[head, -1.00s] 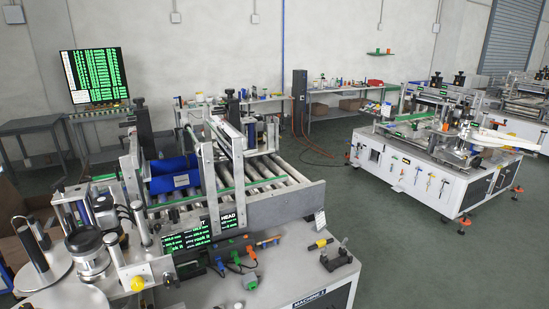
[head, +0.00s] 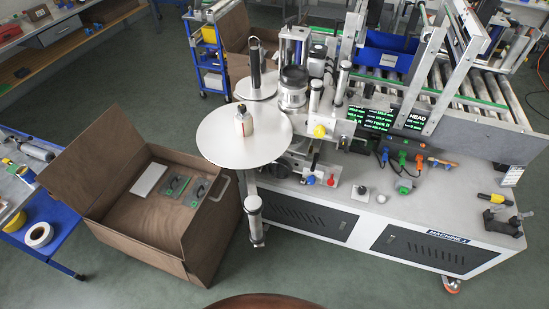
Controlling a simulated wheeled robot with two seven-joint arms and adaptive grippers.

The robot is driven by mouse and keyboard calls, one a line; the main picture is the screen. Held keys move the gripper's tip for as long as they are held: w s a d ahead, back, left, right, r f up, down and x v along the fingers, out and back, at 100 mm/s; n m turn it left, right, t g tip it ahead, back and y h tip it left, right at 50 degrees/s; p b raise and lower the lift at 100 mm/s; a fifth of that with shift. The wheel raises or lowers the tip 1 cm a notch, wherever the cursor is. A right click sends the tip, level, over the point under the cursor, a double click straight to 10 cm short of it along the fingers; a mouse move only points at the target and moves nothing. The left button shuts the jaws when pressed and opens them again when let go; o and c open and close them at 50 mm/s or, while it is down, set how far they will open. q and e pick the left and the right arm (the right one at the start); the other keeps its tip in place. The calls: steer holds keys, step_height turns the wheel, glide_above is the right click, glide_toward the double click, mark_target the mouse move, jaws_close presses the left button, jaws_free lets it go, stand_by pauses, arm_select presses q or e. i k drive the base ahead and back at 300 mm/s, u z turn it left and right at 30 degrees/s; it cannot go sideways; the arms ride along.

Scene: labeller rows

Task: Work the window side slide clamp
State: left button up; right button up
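The labeller marked MACHINE 1 (head: 448,238) stands at the right, with a blue bin (head: 385,60) among its rollers and frames. I cannot tell which part is the window side slide clamp. A small black fitting (head: 503,222) with a yellow-and-black piece beside it sits on the right end of the machine's white top. A red knob and a blue knob (head: 331,180) show low on the machine's near side. A round white disc (head: 243,150) carries a small bottle (head: 243,121). Neither gripper is in view.
An open brown box (head: 150,205) with several items inside stands on the floor at the left. A blue cart (head: 55,225) is at the left edge. Another blue cart (head: 207,60) stands behind. Green floor (head: 340,285) is clear in front of the machine.

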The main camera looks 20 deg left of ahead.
mark_target(316, 159)
steer(key=u, duration=0.05)
steer(key=k, duration=0.5)
steer(key=u, duration=0.9)
steer(key=i, duration=0.9)
steer(key=z, duration=0.45)
